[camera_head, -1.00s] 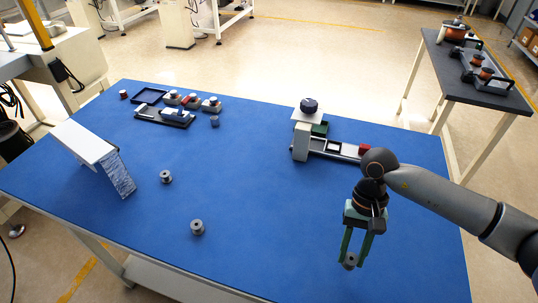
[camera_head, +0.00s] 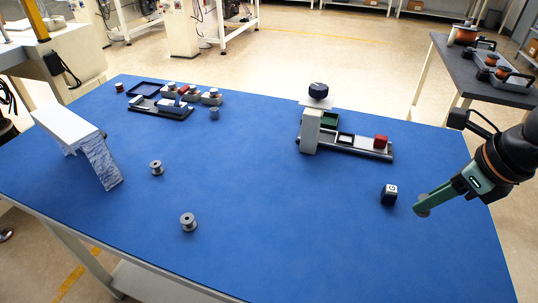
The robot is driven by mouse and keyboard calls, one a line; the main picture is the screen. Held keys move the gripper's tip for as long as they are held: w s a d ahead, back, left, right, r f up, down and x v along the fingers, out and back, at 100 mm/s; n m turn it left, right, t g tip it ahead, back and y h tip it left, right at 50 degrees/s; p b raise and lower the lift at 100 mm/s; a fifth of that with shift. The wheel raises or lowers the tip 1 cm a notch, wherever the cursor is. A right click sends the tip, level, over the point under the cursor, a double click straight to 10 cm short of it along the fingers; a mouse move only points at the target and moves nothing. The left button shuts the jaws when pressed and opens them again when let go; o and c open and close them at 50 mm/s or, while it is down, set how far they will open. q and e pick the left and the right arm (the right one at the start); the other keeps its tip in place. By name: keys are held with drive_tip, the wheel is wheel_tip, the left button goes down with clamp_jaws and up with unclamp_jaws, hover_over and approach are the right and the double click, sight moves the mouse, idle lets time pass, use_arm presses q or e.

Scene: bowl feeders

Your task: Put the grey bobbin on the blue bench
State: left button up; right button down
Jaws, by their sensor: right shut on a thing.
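The blue bench (camera_head: 270,210) fills the middle of the camera_head view. My right gripper (camera_head: 426,205) comes in from the right and is shut on a small grey round piece, which looks like the grey bobbin (camera_head: 422,210), at its fingertips. The gripper is over the right part of the bench; I cannot tell whether the piece touches the top. Two other grey bobbins (camera_head: 156,168) and (camera_head: 188,222) stand on the left half of the bench. My left gripper is not in view.
A fixture with a black knob (camera_head: 318,91) stands behind. A white sloped stand (camera_head: 68,128) and several small parts (camera_head: 175,95) are at left. The front middle is clear.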

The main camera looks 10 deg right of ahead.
drive_tip(key=shift+s+d+r+m+h, duration=0.15)
drive_tip(key=shift+r+m+h, duration=0.25)
drive_tip(key=shift+m, duration=0.5)
drive_tip(key=shift+w+a+f, duration=0.15)
drive_tip(key=shift+w+a, duration=0.2)
drive_tip(key=shift+a, duration=0.05)
drive_tip(key=w+a+f+p, duration=0.1)
drive_tip(key=w+a+f, duration=0.7)
drive_tip(key=shift+w+a+f+p, duration=0.2)
drive_tip(key=shift+f+p, duration=0.05)
drive_tip(key=shift+p, duration=0.1)
drive_tip(key=shift+w+a+f, duration=0.25)
drive_tip(key=shift+f, duration=0.15)
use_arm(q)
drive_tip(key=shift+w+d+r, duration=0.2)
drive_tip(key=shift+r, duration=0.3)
use_arm(e)
drive_tip(key=shift+w+a+f, duration=0.15)
drive_tip(key=shift+f, duration=1.65)
